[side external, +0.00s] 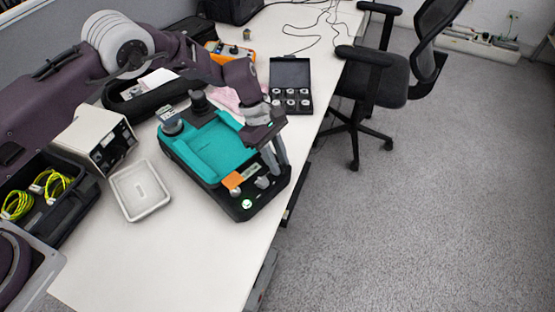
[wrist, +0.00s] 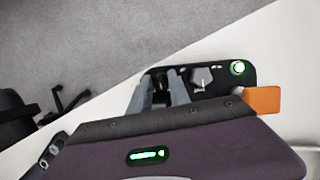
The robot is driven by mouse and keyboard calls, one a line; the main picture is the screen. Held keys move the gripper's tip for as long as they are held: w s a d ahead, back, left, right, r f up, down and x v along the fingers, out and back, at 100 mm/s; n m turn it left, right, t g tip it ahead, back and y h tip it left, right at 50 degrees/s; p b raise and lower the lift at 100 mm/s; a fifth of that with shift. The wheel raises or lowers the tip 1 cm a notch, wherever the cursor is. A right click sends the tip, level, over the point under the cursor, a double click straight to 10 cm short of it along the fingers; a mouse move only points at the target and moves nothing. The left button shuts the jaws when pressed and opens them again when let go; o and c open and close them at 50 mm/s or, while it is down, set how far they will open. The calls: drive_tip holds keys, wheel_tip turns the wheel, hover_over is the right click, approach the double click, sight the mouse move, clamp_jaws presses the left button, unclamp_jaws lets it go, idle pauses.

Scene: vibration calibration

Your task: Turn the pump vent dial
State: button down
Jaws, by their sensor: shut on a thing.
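The pump unit (side external: 203,187) is a black device with a teal tray top, standing on the white table. Its front panel (wrist: 220,88) has a grey pointer dial (wrist: 202,77), a lit green button (wrist: 238,68) and an orange tag (wrist: 262,100). The grey dial also shows in the side view (side external: 263,182), just left of my fingertips. My gripper (side external: 279,168) points down at the panel's right end; the wrist view shows its fingers (wrist: 161,76) left of the grey dial. They are shut on a small dark control, mostly hidden between them. I cannot read its label or angle.
A white empty tray (side external: 140,190) and a white boxed instrument (side external: 97,138) stand left of the unit. A black case with several metal weights (side external: 290,85) lies behind it. The table's right edge is close to the unit, with a chair (side external: 380,85) beyond.

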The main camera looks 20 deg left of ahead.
drive_tip(key=m+g, duration=0.1)
drive_tip(key=m, duration=0.1)
drive_tip(key=m+y, duration=0.1)
drive_tip(key=m, duration=0.2)
drive_tip(key=shift+w+m+g, duration=0.15)
drive_tip(key=shift+m+g, duration=0.15)
drive_tip(key=shift+g, duration=0.1)
idle(0.4)
drive_tip(key=c, duration=1.2)
unclamp_jaws()
drive_tip(key=shift+c, duration=0.2)
drive_tip(key=v, duration=0.4)
drive_tip(key=shift+w+a+r, duration=0.1)
drive_tip(key=shift+w+r, duration=0.1)
drive_tip(key=shift+r, duration=0.15)
wheel_tip(320, 180, up, 7)
drive_tip(key=shift+r, duration=0.15)
